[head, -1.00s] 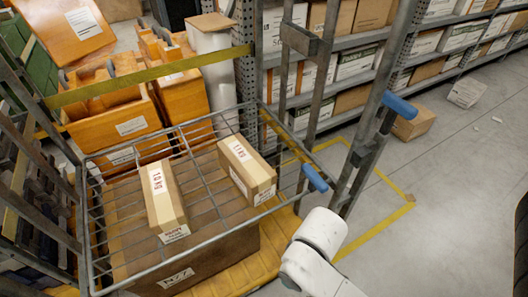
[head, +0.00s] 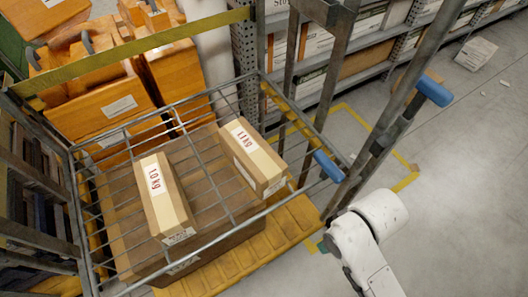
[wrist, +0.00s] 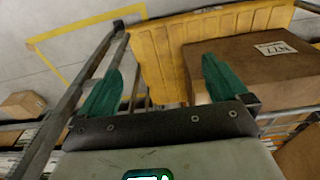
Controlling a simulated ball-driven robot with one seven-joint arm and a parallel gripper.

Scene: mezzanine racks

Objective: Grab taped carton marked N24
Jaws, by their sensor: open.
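Two taped cartons lie on a wire shelf (head: 106,219) in the head view. The left carton (head: 167,200) reads 1.0 kg and the right carton (head: 252,158) reads 1.1 kg. Their small end labels are too small to read, so I cannot tell which is N24. My gripper (wrist: 162,78) is open in the wrist view, its two green fingers apart with nothing between them. In the head view my white arm is right of the shelf, and the gripper is mostly hidden.
A large brown box (wrist: 255,75), its label seeming to read N77, sits on a yellow base (wrist: 160,55) below the shelf. Grey posts and a blue-handled bar (head: 433,91) flank the shelf's right side. Orange bins (head: 105,100) stand behind.

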